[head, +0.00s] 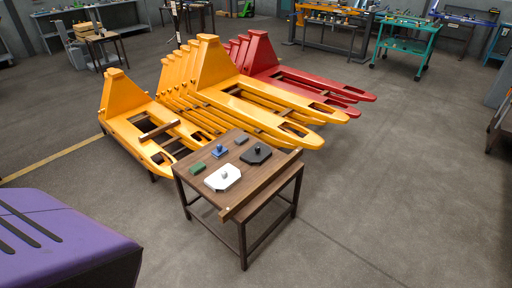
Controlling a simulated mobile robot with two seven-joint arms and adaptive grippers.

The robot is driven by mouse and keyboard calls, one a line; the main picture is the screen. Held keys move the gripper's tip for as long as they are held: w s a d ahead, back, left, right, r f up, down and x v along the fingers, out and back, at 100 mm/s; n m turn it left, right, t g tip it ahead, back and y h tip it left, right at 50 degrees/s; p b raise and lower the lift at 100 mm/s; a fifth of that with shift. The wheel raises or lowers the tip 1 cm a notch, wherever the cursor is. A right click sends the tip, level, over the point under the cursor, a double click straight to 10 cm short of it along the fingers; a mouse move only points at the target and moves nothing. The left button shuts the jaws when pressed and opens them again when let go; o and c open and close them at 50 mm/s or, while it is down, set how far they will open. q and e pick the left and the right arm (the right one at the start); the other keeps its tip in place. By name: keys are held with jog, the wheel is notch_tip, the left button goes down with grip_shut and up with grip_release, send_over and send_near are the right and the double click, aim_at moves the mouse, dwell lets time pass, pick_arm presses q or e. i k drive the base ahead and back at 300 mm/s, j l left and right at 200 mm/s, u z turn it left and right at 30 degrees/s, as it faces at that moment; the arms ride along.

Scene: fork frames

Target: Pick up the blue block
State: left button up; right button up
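A small blue block (220,151) with a darker knob-like top lies on a small brown wooden table (247,182), towards its back left part. A green block (198,168) lies in front of it to the left. A white plate with cut corners and a grey knob (222,178) lies in front of it. A black plate with a knob (256,153) lies to its right, and a small grey block (241,141) lies behind to the right. Nothing covers the blue block. Neither of my grippers is in view.
A raised wooden strip (262,185) runs along the table's right edge. A purple body with dark slots, unidentified, fills the lower left. Floor right of the table is clear.

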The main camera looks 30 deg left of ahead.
aim_at(220, 151)
jog(key=i+j+z, duration=0.1)
jog(key=j+z, duration=0.2)
jog(key=j, duration=0.2)
jog(key=j+z, duration=0.3)
jog(key=j, duration=0.2)
jog(key=j+z, duration=0.35)
jog(key=j, duration=1.45)
jog(key=j+z, duration=0.15)
jog(key=j, duration=0.6)
jog(key=k+j, duration=0.15)
jog(key=j, duration=0.55)
jog(key=z, duration=0.05)
